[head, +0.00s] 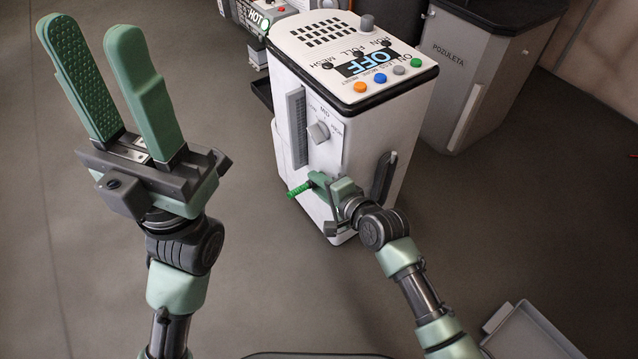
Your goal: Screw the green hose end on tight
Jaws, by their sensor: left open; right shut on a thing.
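The green hose end (300,189) sticks out to the left from the lower front of the white heater (389,118). My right gripper (322,184) is shut on it, with the ribbed green tip showing beyond the fingers. The fingers and wrist hide the rest of the hose end and where it meets the heater, so I cannot tell how it is seated. My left gripper (95,62) is open and empty, raised at the upper left with its fingers pointing up, well apart from the heater.
The heater's top has coloured buttons, an OFF display (364,62) and a grey knob (367,22). A grey cabinet (480,75) stands behind right. A grey tray (530,333) lies lower right. Floor at left is clear.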

